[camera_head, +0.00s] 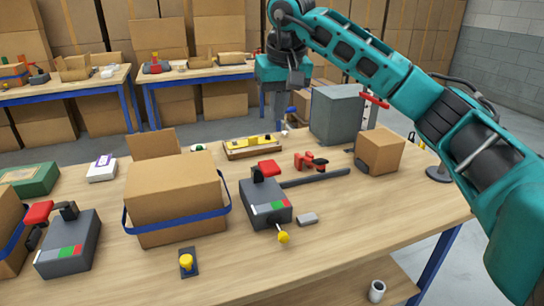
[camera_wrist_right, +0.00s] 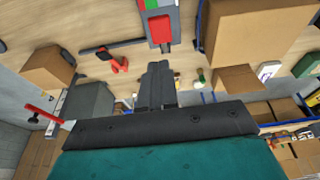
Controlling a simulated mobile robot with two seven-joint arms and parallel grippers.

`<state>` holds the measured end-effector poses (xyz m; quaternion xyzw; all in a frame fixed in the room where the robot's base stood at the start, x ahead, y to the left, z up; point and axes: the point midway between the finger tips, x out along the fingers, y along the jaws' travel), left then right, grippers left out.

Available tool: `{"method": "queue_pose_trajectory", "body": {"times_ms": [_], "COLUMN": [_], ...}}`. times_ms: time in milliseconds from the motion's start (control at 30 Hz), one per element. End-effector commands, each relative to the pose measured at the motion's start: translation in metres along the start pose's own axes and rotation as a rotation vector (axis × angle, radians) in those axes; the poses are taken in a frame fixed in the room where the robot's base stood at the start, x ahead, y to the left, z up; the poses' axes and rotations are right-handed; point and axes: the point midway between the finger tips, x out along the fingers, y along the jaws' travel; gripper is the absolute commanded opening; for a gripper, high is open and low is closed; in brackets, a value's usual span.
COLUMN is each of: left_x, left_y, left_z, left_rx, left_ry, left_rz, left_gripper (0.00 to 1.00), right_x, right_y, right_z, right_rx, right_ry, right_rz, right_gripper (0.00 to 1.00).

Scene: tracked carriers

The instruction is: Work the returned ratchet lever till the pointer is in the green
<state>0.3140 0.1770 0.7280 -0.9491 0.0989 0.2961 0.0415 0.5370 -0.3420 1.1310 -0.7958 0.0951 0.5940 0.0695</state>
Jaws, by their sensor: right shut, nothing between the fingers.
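Two dark grey ratchet units show in the head view, each with a black lever, a red grip and a green-and-red scale. One unit (camera_head: 264,205) stands mid-table, its red grip (camera_head: 269,167) at the far side. The other unit (camera_head: 66,250) is at the left, its red grip (camera_head: 38,213) beside it. I cannot tell which is meant, and the pointers are too small to read. My right gripper (camera_head: 275,115) is shut and empty, pointing down beyond the middle unit. In the wrist view its fingers (camera_wrist_right: 158,85) are apart from a red grip (camera_wrist_right: 160,28).
A blue-strapped carton (camera_head: 175,205) stands between the units. A dark bar (camera_head: 316,178), red clamp-like part (camera_head: 309,161), small carton (camera_head: 380,152) and grey box (camera_head: 337,115) lie to the right. A yellow knob (camera_head: 186,262) is near the front. The front right tabletop is clear.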

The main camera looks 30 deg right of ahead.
Motion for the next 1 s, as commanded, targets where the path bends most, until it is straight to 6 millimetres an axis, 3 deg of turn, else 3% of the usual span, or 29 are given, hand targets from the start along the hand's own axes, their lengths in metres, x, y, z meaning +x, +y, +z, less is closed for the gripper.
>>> {"method": "queue_pose_trajectory", "body": {"times_ms": [233, 700, 1000], "left_x": [0.001, 0.004, 0.004], "left_y": [0.000, 0.000, 0.000], "left_z": [0.002, 0.006, 0.006], "left_rx": [0.000, 0.000, 0.000], "left_ry": [-0.001, -0.001, 0.001], "left_rz": [0.000, 0.000, 0.000], "left_gripper": [0.53, 0.53, 0.53], "right_x": [0.022, 0.116, 0.138], "right_y": [-0.001, -0.001, -0.001], "right_z": [0.001, 0.005, 0.012], "right_rx": [0.000, -0.001, 0.000], "right_ry": [-0.004, -0.005, 0.000], "right_rz": [-0.001, -0.002, -0.002], "right_gripper": [0.00, 0.00, 0.00]}}
